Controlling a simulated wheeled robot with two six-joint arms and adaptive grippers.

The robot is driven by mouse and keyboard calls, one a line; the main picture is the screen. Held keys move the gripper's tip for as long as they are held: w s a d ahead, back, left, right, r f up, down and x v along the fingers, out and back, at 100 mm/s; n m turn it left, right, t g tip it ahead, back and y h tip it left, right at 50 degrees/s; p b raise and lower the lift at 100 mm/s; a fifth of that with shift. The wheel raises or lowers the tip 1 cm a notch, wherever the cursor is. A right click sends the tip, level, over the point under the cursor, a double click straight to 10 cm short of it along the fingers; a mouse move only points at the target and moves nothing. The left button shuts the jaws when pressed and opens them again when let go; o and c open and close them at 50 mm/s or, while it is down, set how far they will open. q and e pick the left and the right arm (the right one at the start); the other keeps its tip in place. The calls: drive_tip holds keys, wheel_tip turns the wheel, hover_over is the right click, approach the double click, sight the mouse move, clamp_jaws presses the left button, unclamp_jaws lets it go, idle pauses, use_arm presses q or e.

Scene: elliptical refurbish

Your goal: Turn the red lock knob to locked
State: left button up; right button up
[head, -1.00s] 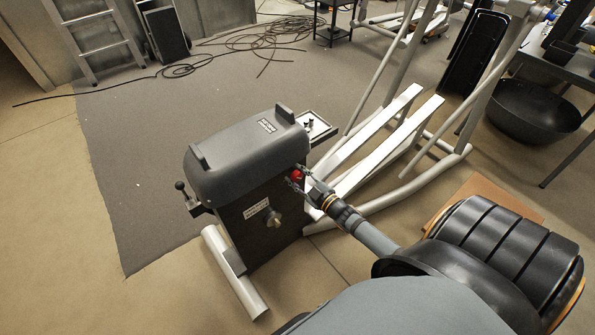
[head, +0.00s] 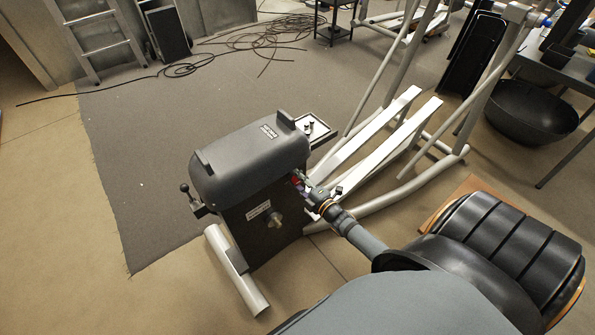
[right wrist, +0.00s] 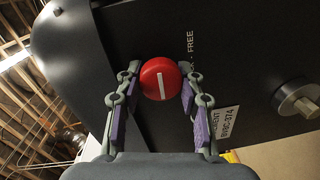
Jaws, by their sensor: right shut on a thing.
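The red lock knob (right wrist: 160,79) is on the dark side panel of the elliptical's housing (head: 251,150). It is round with a white line on its face, and the word FREE is printed on the panel to its right in the right wrist view. My right gripper (right wrist: 158,84) is shut on the knob, one finger on each side. In the head view my right gripper (head: 305,187) covers most of the knob. The white line stands nearly upright in the wrist view, tilted slightly. My left gripper is not in view.
A silver shaft end (right wrist: 298,101) and a white label (right wrist: 225,122) are on the same panel. A small lever (head: 190,196) sticks out at the housing's left. A small tray (head: 314,129) and white foot rails (head: 378,142) lie behind. Cables (head: 262,42) lie on the floor.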

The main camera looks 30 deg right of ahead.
drive_tip(key=shift+s+f, duration=0.1)
drive_tip(key=shift+f, duration=0.05)
idle(0.5)
drive_tip(key=o, duration=1.2)
drive_tip(key=s, duration=0.8)
drive_tip(key=s+d+r, duration=0.1)
drive_tip(key=s, duration=0.2)
drive_tip(key=shift+s, duration=0.4)
